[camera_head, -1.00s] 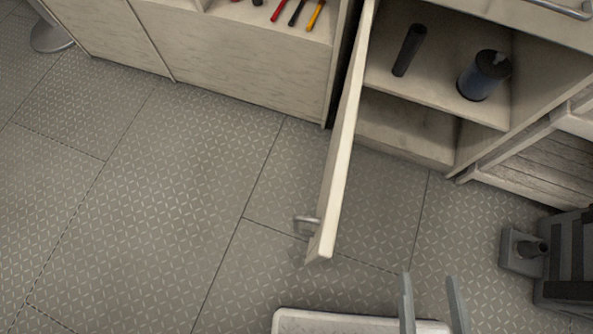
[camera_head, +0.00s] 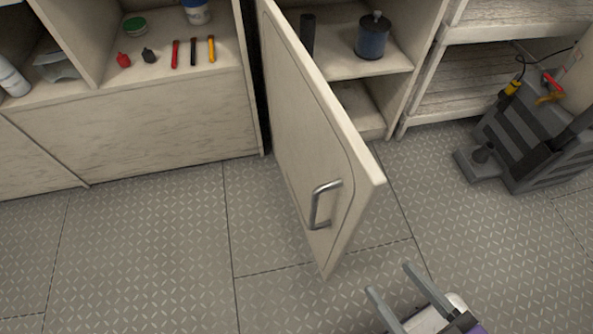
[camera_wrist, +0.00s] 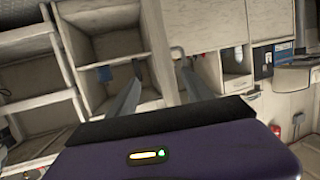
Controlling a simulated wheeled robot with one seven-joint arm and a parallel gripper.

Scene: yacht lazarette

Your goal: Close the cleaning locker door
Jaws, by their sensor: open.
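The cleaning locker door (camera_head: 300,130) is a pale wooden panel standing wide open, projecting from the locker toward me. Its outer face is turned left in the head view and carries a metal bar handle (camera_head: 318,205) near the free edge. The open locker (camera_head: 345,63) behind it shows a shelf with a dark cylinder (camera_head: 308,35) and a blue canister (camera_head: 371,38). My gripper (camera_head: 389,279) is open and empty, in front and to the right of the door's free edge in the head view. In the wrist view, the fingers (camera_wrist: 160,66) point toward the cabinets, with the canister (camera_wrist: 104,74) beyond.
A left compartment holds small bottles and red, black and yellow tools (camera_head: 193,52). A grey machine (camera_head: 525,125) stands on the floor at right beside slatted shelves (camera_head: 470,80). The patterned floor (camera_head: 150,255) left of the door is clear.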

